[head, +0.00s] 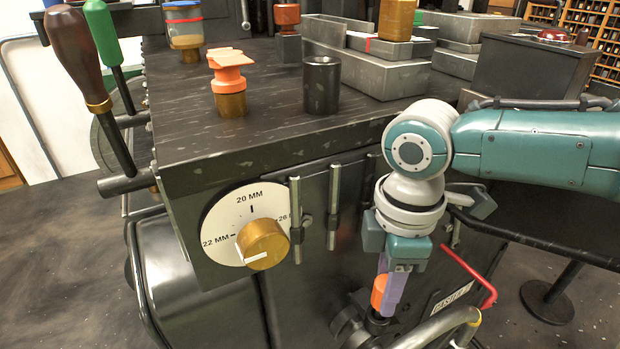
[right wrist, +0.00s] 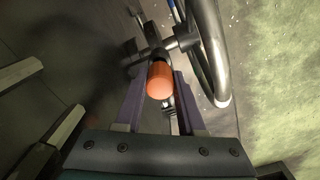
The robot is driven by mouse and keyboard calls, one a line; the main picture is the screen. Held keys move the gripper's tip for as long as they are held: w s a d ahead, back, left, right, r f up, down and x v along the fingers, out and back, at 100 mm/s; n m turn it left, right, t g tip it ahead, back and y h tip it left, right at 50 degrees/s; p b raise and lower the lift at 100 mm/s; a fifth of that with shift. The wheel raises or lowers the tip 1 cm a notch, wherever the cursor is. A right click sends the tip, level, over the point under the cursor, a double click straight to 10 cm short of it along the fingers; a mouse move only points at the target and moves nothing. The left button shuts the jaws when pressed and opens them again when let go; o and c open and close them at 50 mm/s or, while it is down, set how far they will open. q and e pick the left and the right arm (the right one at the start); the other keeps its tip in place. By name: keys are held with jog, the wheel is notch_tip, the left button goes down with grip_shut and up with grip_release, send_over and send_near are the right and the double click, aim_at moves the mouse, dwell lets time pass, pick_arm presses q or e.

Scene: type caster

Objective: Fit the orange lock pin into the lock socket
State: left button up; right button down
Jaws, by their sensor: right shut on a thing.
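The orange lock pin (head: 378,291) is between the purple fingers of my right gripper (head: 385,298), low in front of the machine's dark front face. My right gripper is shut on it and points down. In the right wrist view the pin's rounded orange top (right wrist: 160,80) shows between the fingertips (right wrist: 163,88). Below the pin is a dark metal fitting (head: 352,325), which may be the lock socket. The socket's opening is hidden, and I cannot tell whether the pin is in it or just above it. My left gripper is not in view.
A red lever (head: 472,272) and a curved metal wheel rim (head: 440,328) lie close to my right gripper; the rim also shows in the wrist view (right wrist: 208,50). A dial with a brass knob (head: 263,244) is at left. An orange-topped piece (head: 229,82) stands on the machine top.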

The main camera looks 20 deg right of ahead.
jog(key=shift+f+b, duration=0.35)
jog(key=shift+f, duration=0.25)
jog(key=shift+c, duration=2.2)
grip_release()
jog(key=shift+r, duration=0.1)
notch_tip(320, 180, up, 10)
jog(key=p, duration=0.4)
